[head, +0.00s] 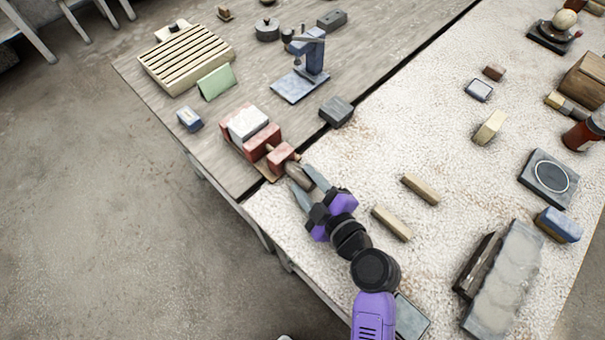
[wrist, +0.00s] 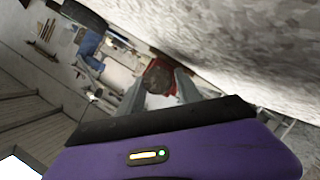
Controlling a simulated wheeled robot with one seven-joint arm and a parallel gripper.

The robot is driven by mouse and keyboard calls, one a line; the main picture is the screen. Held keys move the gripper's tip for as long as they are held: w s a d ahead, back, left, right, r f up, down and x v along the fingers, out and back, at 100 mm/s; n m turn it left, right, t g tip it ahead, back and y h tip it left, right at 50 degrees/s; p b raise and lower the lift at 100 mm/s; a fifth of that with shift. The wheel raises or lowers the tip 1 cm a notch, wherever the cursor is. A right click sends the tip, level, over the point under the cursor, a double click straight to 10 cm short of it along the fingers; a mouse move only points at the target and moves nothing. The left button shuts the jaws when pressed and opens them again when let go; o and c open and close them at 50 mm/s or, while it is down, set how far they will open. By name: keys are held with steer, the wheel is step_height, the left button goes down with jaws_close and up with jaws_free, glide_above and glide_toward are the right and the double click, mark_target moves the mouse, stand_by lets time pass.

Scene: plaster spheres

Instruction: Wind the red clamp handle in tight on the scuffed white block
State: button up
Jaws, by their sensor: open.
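The red clamp (head: 262,140) lies near the table's front edge in the head view, with the white block (head: 246,124) between its red jaws. The clamp's handle (head: 298,174) looks like a grey-brown rounded knob at its near end. My gripper (head: 300,180) is open, with one finger on each side of the handle. In the wrist view the round brown handle (wrist: 157,77) sits between the fingers, with red clamp parts behind it. I cannot tell whether the fingers touch the handle. Scuffs on the block are too small to tell, and so is any gap at the jaws.
A dark grey block (head: 336,111) stands right of the clamp. A blue press-like stand (head: 303,80) and a slatted wooden rack (head: 187,57) stand farther back. Two pale wooden bars (head: 420,189) lie right of my gripper. A dark seam crosses the table.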

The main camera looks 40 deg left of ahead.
steer(key=shift+x, duration=0.95)
jaws_close()
